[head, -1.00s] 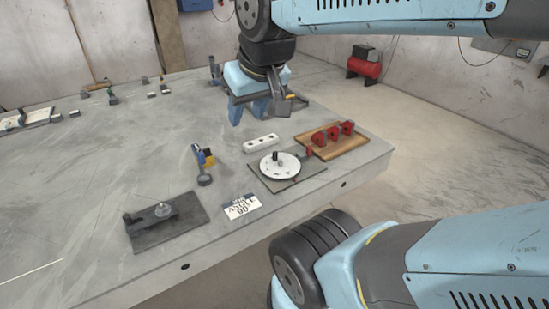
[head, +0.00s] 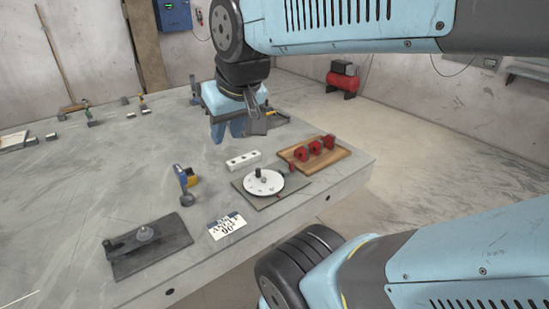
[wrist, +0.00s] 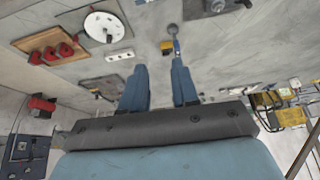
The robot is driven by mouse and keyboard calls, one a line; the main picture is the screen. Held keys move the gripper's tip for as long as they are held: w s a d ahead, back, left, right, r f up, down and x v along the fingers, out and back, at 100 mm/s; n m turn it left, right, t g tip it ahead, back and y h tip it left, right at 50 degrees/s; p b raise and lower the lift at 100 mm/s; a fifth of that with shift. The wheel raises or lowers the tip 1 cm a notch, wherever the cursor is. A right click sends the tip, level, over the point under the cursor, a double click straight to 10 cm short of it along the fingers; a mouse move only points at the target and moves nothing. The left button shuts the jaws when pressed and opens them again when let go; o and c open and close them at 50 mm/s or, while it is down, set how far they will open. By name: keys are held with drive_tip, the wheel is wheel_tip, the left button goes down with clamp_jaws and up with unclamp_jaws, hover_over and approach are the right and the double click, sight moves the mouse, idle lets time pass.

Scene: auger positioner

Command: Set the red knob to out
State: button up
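The positioner has a white disc (head: 271,187) with a black handle, on a dark plate (head: 244,187) at the bench's front edge. A small red knob (head: 292,167) stands at the disc's right rear side, close to the wooden tray. Whether it is in or out is too small to tell. The white disc (wrist: 104,27) also shows at the upper left of the wrist view. My gripper (head: 227,132) hangs fingers-down above the bench, behind and left of the disc. In the wrist view my gripper (wrist: 158,82) is open, with nothing between its fingers.
A wooden tray (head: 340,158) with red clamps lies right of the disc. A white block (head: 243,160) with holes lies behind it. The bench's left middle is clear.

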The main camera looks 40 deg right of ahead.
drive_tip(key=w+d+f+m+g, duration=0.1)
drive_tip(key=w+m, duration=0.1)
drive_tip(key=w+d+f+m, duration=0.1)
drive_tip(key=w+f+m, duration=0.1)
drive_tip(key=w, duration=0.1)
drive_tip(key=w+d+f+m+g, duration=0.1)
drive_tip(key=w+d+f+m, duration=0.1)
drive_tip(key=w+m, duration=0.1)
drive_tip(key=shift+w+g+y, duration=0.2)
drive_tip(key=shift+g+y, duration=0.1)
drive_tip(key=shift+y, duration=0.1)
clamp_jaws()
drive_tip(key=m+g+h, duration=0.6)
drive_tip(key=m+h, duration=0.1)
drive_tip(key=m, duration=1.8)
approach(283, 169)
drive_tip(key=a+r, duration=0.2)
drive_tip(key=a, duration=0.1)
drive_tip(key=a+r, duration=0.1)
drive_tip(key=shift+s+a+r, duration=0.15)
drive_tip(key=shift+s, duration=0.2)
drive_tip(key=x, duration=0.9)
drive_tip(key=shift+s+d, duration=0.25)
drive_tip(key=shift+d, duration=0.05)
drive_tip(key=d, duration=0.2)
drive_tip(key=shift+w+d+f, duration=0.25)
drive_tip(key=shift+d, duration=0.05)
drive_tip(key=shift+w+d, duration=0.15)
drive_tip(key=shift+d, duration=0.6)
